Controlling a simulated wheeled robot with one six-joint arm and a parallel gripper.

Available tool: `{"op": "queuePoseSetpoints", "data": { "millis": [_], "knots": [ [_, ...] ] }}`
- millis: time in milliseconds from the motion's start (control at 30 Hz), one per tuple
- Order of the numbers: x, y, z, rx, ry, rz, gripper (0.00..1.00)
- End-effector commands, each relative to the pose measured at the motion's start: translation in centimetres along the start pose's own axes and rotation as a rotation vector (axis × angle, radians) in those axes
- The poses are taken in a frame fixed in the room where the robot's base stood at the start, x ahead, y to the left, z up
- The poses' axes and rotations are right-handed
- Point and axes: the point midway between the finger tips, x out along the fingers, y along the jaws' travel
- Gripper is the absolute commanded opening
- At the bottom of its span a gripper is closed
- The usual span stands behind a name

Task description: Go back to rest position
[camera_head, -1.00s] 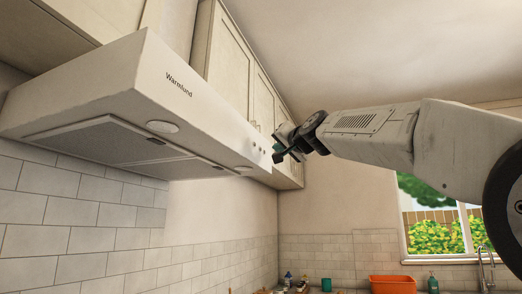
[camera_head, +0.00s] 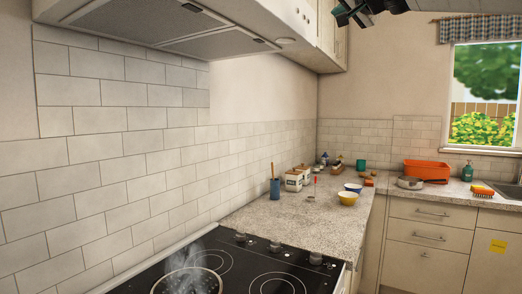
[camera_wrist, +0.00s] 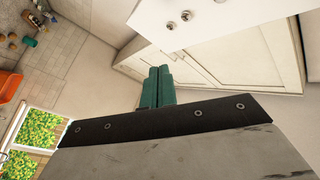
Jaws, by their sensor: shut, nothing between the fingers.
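My gripper (camera_wrist: 158,87) shows in the wrist view with its two green fingers pressed together and nothing between them. It points toward the pale upper cabinets (camera_wrist: 210,65). The white range hood panel with its round knobs (camera_wrist: 178,21) is close by, apart from the fingers. In the head view, only a dark part of my gripper and wrist shows at the top edge, right of the range hood (camera_head: 190,30); the fingertips are not clear there.
Below are a black cooktop (camera_head: 235,265), with vapour at its lower left, and a speckled counter (camera_head: 285,218). The counter holds a blue cup (camera_head: 275,188), a yellow bowl (camera_head: 347,198) and an orange basin (camera_head: 426,170). A window (camera_head: 485,95) is at the right.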

Motion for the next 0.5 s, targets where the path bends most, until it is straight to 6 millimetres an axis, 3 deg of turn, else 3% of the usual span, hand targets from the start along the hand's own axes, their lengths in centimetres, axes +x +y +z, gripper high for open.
{"op": "queuePoseSetpoints", "data": {
  "millis": [67, 133, 267, 367, 500],
  "knots": [
    [0.0, 0.1, 0.7, -0.003, -0.032, 0.001, 0.0],
    [0.3, 1.2, 2.7, -0.013, -0.092, 0.021, 0.0],
    [-0.1, 4.7, 8.3, -0.041, -0.253, 0.088, 0.0],
    [-2.3, 7.6, 13.5, -0.07, -0.407, 0.152, 0.0],
    [-7.0, 11.2, 20.2, -0.11, -0.611, 0.242, 0.0]
  ]
}}
